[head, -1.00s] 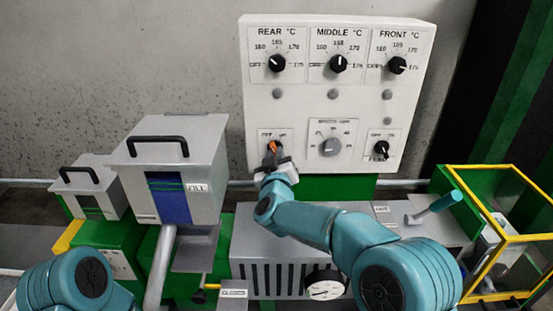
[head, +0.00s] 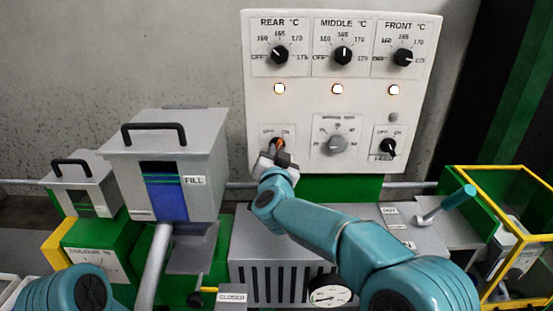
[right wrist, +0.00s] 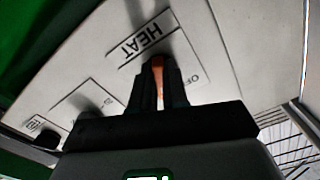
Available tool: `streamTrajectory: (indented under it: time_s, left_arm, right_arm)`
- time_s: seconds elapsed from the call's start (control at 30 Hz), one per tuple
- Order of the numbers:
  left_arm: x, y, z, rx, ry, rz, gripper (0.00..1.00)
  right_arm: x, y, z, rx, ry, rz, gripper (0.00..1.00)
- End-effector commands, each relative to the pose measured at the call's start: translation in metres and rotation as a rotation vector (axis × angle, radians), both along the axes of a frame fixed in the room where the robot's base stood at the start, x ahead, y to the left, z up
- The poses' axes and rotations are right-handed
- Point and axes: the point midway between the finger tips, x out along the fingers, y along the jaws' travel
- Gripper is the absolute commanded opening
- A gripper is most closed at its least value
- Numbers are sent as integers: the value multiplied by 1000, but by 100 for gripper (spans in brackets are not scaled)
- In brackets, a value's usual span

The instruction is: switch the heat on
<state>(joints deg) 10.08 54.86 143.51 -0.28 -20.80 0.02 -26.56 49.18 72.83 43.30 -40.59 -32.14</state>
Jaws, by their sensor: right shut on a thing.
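The white control panel (head: 260,110) stands upright at the back of the machine. The orange heat switch (head: 279,143) is at its lower left, partly hidden by my right gripper (head: 276,152). In the right wrist view the orange switch (right wrist: 158,63) sits between the fingers of the right gripper (right wrist: 158,85), beside the printed word HEAT (right wrist: 134,42). The right gripper is shut on the switch. Three lamps, such as the rear one (head: 279,89), glow under the temperature knobs. Only part of my left arm shows at the lower left; its gripper is out of view.
Rear (head: 280,55), middle (head: 343,55) and front (head: 403,57) temperature knobs are along the panel top. A grey knob (head: 336,145) and a black feed knob (head: 388,147) are right of the switch. A grey hopper (head: 165,165) stands left; a yellow-framed cage (head: 505,235) stands right.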

Motion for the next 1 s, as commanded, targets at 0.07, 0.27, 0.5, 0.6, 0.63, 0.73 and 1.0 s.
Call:
streamTrajectory:
  time_s: [0.07, 0.27, 0.5, 0.6, 0.63, 0.73, 1.0]
  left_arm:
    - [0, 0, -4, 0, 0, 0, 66]
    - [0, 0, -6, 0, 0, 0, 66]
    - [0, 0, -7, 0, 0, 0, 66]
    - [0, 0, -7, 0, 0, 0, 66]
    - [0, 0, -7, 0, 0, 0, 66]
    - [0, 0, -7, 0, 0, 0, 66]
    - [0, 0, -7, 0, 0, 0, 66]
  right_arm:
    - [0, 0, 1, 39, -5, -1, 0]
    - [0, 0, 2, 103, -4, -2, 0]
    - [0, 0, 3, 131, -5, -3, 0]
    - [0, 0, 3, 133, -5, -4, 0]
    - [0, 0, 3, 133, -5, -4, 0]
    - [0, 0, 3, 134, -5, -4, 0]
    - [0, 0, 2, 132, -3, -3, 39]
